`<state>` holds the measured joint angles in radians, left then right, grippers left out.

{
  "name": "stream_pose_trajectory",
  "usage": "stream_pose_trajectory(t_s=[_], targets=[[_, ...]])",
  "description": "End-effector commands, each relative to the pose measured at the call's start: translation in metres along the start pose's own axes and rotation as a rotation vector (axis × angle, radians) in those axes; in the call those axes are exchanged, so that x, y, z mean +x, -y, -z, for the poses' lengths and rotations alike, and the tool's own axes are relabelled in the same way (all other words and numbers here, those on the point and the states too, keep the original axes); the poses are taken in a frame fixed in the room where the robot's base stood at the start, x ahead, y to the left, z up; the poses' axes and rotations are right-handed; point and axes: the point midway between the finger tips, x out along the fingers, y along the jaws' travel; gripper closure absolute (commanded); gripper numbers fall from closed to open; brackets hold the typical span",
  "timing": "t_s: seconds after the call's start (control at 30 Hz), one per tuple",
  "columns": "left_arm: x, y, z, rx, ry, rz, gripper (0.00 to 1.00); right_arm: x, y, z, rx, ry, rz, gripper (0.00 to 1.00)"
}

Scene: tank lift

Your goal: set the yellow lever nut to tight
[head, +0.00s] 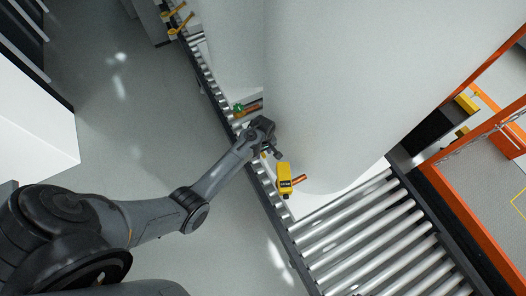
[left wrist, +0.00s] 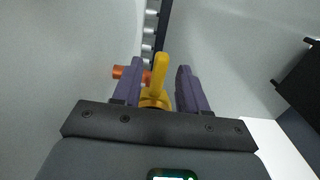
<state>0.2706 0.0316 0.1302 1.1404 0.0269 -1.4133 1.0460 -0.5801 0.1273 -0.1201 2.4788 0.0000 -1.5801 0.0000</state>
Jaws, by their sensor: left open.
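The yellow lever nut (left wrist: 158,80) shows in the left wrist view, with its lever standing up between my fingers and its round base partly hidden behind my gripper body. My left gripper (left wrist: 159,68) is open, with one purple finger on each side of the lever. Neither finger clearly touches it. In the head view my left gripper (head: 270,144) is at the side of the large white tank (head: 350,80), near its lower end. The lever nut is mostly hidden there by the gripper. My right gripper is not in view.
An orange-brown pipe stub (left wrist: 129,72) lies just left of the lever. A green part (head: 238,107) sits farther up. The roller conveyor (head: 365,240) runs beneath. Grey floor (head: 120,110) on the left is open.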

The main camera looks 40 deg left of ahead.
Motion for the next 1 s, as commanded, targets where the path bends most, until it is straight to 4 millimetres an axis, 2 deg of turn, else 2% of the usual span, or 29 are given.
stream_pose_trajectory(t_s=[0.37, 0.67, 1.0], targets=[[0.0049, -0.0001, 0.0003, 0.0, -0.001, -0.001, 0.57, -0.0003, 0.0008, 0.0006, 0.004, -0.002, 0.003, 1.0], [0.0048, 0.0, 0.0002, 0.0, 0.0, -0.001, 1.0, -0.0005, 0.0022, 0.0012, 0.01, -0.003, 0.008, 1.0], [0.0048, -0.0003, 0.0003, 0.001, 0.0, -0.001, 1.0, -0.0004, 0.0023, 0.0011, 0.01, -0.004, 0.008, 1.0]])
